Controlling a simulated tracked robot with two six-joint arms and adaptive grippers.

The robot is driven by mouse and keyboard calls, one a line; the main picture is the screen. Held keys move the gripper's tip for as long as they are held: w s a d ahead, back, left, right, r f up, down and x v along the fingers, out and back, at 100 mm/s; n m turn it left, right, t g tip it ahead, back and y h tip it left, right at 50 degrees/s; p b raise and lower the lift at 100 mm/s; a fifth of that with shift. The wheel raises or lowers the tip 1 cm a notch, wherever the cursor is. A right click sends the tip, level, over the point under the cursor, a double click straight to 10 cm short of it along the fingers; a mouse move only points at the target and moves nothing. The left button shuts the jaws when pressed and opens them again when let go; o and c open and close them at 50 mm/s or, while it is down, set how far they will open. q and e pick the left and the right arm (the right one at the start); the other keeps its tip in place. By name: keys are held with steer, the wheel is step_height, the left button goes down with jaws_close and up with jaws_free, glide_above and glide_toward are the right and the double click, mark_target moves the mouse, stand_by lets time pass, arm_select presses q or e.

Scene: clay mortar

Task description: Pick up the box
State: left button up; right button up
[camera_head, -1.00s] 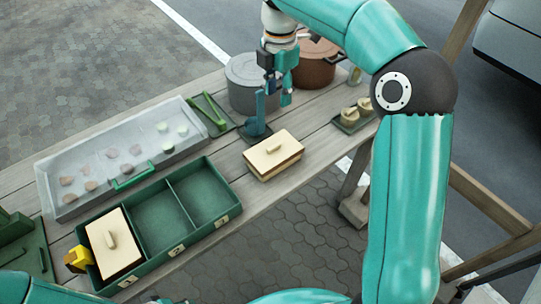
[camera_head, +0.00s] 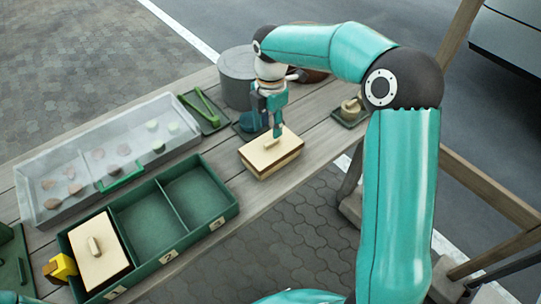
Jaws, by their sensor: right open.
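A box (camera_head: 258,158) with a cream lid and a small raised handle sits on the wooden table, near its front edge. My right gripper (camera_head: 276,128) points down just above the back part of the lid, close to the handle. It is open and holds nothing. Whether its fingertips touch the handle I cannot tell. A similar cream-lidded box (camera_head: 111,262) lies in the left compartment of a green tray (camera_head: 226,215). My left gripper is out of view.
The green tray's middle and right compartments are empty. A clear-lidded container (camera_head: 52,162) with several small lumps lies behind it. A grey pot (camera_head: 236,75), a small tray with green tongs (camera_head: 205,110) and a small dish (camera_head: 350,112) stand around the box. A yellow item (camera_head: 62,267) is at the left.

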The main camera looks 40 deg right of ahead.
mark_target(271, 142)
steer(key=shift+s+f, duration=0.1)
steer(key=shift+f, duration=2.85)
steer(key=shift+c, duration=0.4)
jaws_close()
